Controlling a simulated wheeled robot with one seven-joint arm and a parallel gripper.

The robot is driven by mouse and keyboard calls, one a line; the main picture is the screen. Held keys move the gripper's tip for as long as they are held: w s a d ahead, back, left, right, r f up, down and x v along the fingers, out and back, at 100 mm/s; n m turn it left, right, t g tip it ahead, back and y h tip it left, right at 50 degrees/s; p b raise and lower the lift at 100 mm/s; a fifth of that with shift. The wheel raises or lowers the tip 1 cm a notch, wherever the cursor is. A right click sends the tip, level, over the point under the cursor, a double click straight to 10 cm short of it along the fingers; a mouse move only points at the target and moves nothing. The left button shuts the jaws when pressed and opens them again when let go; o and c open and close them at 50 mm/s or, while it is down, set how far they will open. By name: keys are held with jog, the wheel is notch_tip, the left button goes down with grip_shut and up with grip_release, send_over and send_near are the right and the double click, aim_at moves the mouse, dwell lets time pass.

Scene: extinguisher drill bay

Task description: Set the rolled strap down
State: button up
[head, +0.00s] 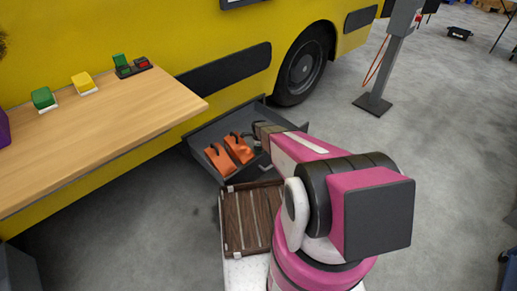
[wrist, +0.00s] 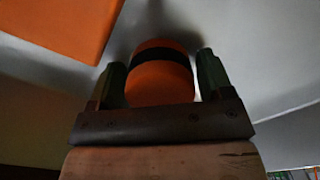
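The rolled strap (wrist: 160,82) is orange with a black band and sits between my fingers in the wrist view. My gripper (wrist: 162,75) has a finger against each side of it. In the head view my gripper (head: 260,140) is low over the right part of an open dark grey drawer (head: 205,135), and the strap cannot be made out there. Two orange pieces with black handles, a left one (head: 220,160) and a right one (head: 239,149), lie in the drawer left of my gripper. Whether the strap touches the drawer floor is unclear.
A wooden shelf (head: 100,125) with green, yellow and red items juts out at the left. A brown slatted tray (head: 248,215) is in front of the drawer. The yellow vehicle (head: 180,35) stands behind. The grey floor at right is mostly clear around a post (head: 385,65).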

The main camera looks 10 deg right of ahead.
jog(key=shift+o, duration=0.6)
notch_tip(320, 180, up, 12)
jog(key=s+d+r+n, duration=0.1)
jog(key=s+r+n, duration=1.9)
jog(key=s+r, duration=0.6)
jog(key=shift+s, duration=1.25)
